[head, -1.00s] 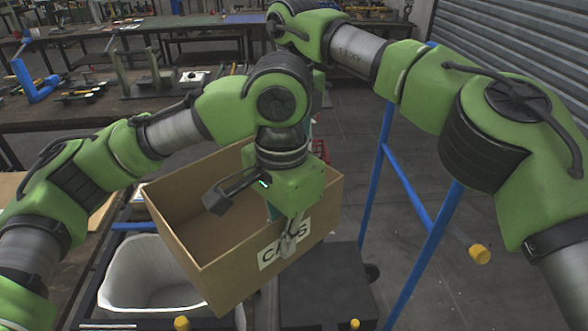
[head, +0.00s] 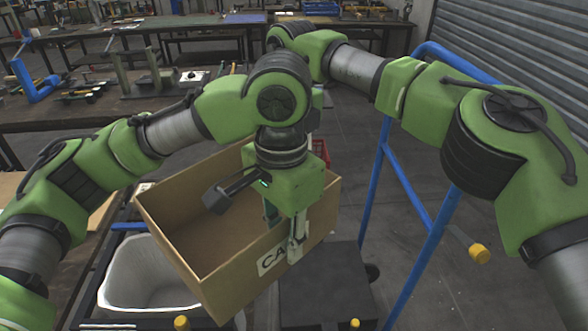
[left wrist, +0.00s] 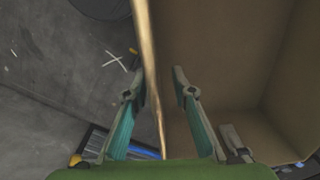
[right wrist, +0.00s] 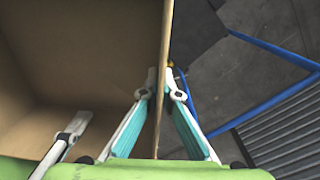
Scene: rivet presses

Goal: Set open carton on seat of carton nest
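The open carton (head: 215,275) is a brown cardboard box with its mouth up and a white label, partly covered by my left gripper. It looks tilted in the head view. My left gripper (head: 284,238) is at its near wall. In the left wrist view the fingers (left wrist: 158,84) stand apart on either side of the carton wall, with a gap. In the right wrist view my right gripper (right wrist: 164,82) has its fingers close on both sides of a carton wall (right wrist: 163,110); in the head view it is hidden behind my left arm. I cannot pick out the carton nest with certainty.
A white bin (head: 145,278) stands left below the carton. A dark block (head: 325,290) is below and right of it. A blue tubular frame (head: 405,190) with a yellow cap stands right. Workbenches (head: 80,125) with tools are at the back left.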

